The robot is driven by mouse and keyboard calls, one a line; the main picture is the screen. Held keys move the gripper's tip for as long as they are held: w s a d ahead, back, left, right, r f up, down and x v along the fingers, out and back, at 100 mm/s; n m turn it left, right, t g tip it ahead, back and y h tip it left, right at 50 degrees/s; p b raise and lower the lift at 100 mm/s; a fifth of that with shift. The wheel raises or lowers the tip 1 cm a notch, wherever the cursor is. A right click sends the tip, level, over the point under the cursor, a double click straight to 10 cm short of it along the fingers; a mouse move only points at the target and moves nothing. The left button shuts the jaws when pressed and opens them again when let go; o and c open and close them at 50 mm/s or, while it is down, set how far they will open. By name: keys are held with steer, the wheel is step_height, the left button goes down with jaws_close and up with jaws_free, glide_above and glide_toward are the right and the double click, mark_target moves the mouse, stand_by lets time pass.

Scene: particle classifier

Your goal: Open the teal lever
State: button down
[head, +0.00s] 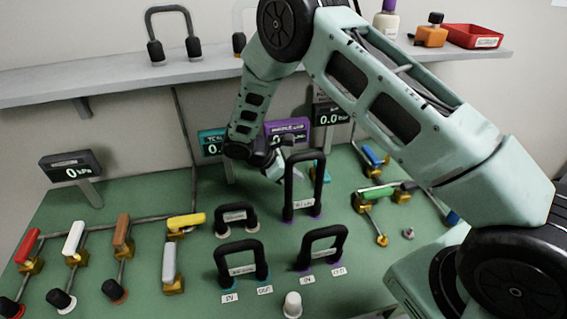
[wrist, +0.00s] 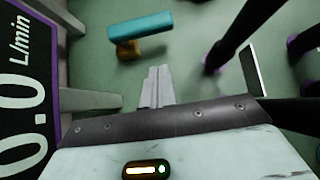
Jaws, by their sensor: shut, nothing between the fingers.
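The teal lever (wrist: 140,26) shows in the wrist view as a teal bar on a brass valve body (wrist: 127,50), ahead of my gripper and slightly left. In the head view it is mostly hidden behind a tall black handle. My gripper (wrist: 157,72) has its fingers together with nothing between them. A gap shows between the fingertips and the lever. In the head view my gripper (head: 277,170) is low over the green board, just left of the tall black handle (head: 290,185).
Black handles stand close by, including one with teal feet (head: 240,262) and one with purple feet (head: 322,246). A purple-framed display (wrist: 25,90) is close on the left in the wrist view. Red (head: 27,245), white (head: 74,238) and other levers stand at the left.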

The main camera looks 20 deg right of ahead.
steer(key=shift+s+d+f+p, duration=0.15)
steer(key=shift+d+p, duration=0.15)
steer(key=shift+d, duration=0.5)
steer(key=shift+s+d+f+p, duration=0.2)
steer(key=shift+d+p, duration=0.1)
steer(key=shift+d, duration=0.45)
steer(key=shift+s+d+f+p, duration=0.15)
steer(key=shift+d+p, duration=0.15)
steer(key=shift+d, duration=0.5)
steer(key=shift+s+d+n+t+b, duration=0.4)
steer(key=shift+n+t, duration=0.2)
steer(key=shift+n, duration=0.2)
steer(key=shift+s+d+b, duration=0.3)
steer(key=shift+s+d, duration=0.15)
steer(key=shift+d, duration=0.3)
